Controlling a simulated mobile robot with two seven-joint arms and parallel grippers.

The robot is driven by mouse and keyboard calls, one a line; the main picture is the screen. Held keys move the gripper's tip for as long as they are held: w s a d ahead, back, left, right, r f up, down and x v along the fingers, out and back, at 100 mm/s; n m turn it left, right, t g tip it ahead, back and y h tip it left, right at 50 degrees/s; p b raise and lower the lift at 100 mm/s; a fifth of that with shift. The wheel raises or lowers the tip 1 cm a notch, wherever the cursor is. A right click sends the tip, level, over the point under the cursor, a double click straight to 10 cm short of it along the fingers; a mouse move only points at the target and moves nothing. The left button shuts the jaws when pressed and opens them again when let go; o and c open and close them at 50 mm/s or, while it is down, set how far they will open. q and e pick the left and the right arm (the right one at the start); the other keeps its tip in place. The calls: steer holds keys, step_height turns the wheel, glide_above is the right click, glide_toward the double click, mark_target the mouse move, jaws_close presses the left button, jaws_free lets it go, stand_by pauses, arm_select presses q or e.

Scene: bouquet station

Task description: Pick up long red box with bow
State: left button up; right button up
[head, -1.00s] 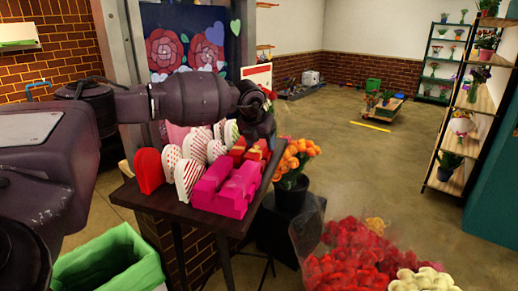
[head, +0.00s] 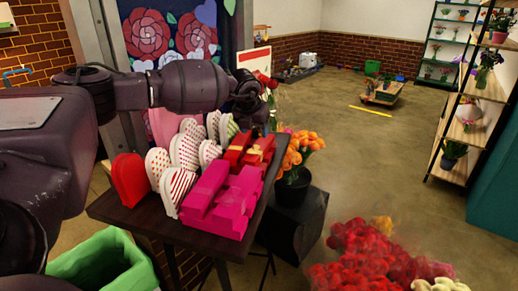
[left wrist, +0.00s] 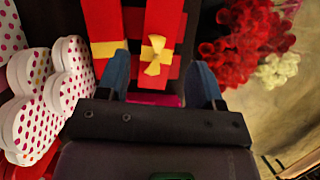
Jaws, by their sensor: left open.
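A long red box with a gold bow (left wrist: 157,48) lies between the two blue-grey fingers of my left gripper (left wrist: 160,82) in the left wrist view. The fingers are apart, and I cannot tell whether they touch it. In the head view, red boxes (head: 262,146) lie on the dark table (head: 128,212), at the far right part of the group. My left gripper (head: 256,122) hangs above them, partly hidden by its own wrist. Another red box with a yellow band (left wrist: 103,30) lies left of the bow box. My right gripper is not in view.
Pink boxes (head: 222,203) sit in front of the red ones. Heart-shaped boxes (head: 174,186) stand to their left. Orange flowers in a black pot (head: 293,189) stand right of the table, and red flowers (head: 362,262) are at lower right. A green-lined bin (head: 105,258) is at lower left.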

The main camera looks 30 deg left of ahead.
mark_target(260, 146)
arm_select(q)
steer(key=x, duration=0.3)
steer(key=shift+d, duration=0.1)
steer(key=shift+p+x, duration=0.5)
steer(key=shift+x, duration=2.25)
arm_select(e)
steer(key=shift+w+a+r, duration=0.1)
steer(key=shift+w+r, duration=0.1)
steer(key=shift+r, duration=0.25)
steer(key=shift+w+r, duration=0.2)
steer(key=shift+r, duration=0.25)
arm_select(q)
steer(key=shift+c, duration=0.2)
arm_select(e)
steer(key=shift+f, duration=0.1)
arm_select(q)
steer(key=shift+w, duration=0.1)
steer(key=c, duration=0.7)
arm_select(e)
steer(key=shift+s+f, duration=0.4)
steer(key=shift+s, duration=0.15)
